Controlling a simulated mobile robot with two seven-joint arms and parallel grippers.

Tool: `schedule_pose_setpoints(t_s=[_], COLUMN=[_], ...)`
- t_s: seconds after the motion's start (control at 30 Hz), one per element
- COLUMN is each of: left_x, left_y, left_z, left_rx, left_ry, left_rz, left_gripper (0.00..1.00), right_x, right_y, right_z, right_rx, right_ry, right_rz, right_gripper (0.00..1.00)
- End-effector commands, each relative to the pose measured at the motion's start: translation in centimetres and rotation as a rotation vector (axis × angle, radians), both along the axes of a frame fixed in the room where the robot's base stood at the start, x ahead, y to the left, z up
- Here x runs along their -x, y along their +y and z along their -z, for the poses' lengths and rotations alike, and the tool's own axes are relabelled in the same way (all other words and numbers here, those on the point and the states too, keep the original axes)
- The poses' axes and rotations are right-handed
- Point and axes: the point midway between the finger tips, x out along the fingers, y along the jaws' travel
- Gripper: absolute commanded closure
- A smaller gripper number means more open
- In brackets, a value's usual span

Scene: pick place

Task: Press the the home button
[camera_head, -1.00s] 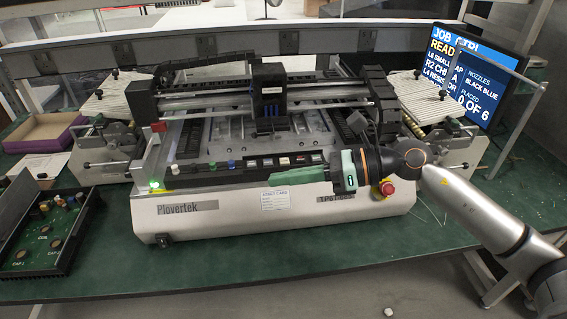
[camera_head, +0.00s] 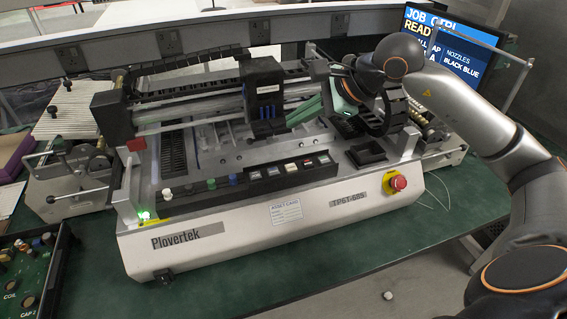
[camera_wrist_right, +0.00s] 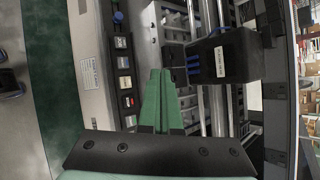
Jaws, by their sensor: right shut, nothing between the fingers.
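A row of small square push buttons (camera_head: 290,167) lies on the black front panel of the Plovertek machine (camera_head: 250,235). The caps are blue-grey, white and red. Their labels are too small to read, so I cannot tell which is the home button. The buttons also show in the wrist view (camera_wrist_right: 124,82), left of my fingers. My right gripper (camera_head: 290,121) is shut and empty, above the machine bed just right of the black head. In the wrist view its green fingertips (camera_wrist_right: 160,74) are together, beside the panel and apart from the buttons. My left gripper is out of view.
The black carriage head (camera_head: 264,88) stands close to my right fingers, on rails. A red emergency stop (camera_head: 398,183) is at the front right corner.

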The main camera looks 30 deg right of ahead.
Motion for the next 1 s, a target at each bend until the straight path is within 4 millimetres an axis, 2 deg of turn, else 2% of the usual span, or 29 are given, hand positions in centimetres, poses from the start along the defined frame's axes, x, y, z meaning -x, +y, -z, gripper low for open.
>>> schedule_pose_setpoints(t_s=[0.37,0.63,0.8,1.0], left_x=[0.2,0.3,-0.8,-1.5], left_y=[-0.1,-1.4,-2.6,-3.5], left_z=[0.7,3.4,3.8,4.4], left_rx=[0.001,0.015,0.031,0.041], left_ry=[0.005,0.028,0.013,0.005], left_rz=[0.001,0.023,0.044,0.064], left_gripper=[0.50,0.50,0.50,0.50], right_x=[0.0,0.0,0.0,0.0], right_y=[0.0,0.1,0.1,0.0], right_z=[0.7,4.4,6.7,8.4], right_rx=[-0.002,-0.002,-0.002,-0.002], right_ry=[0.001,0.000,-0.001,-0.001], right_rz=[0.000,-0.002,-0.002,-0.001], right_gripper=[1.00,1.00,1.00,1.00])
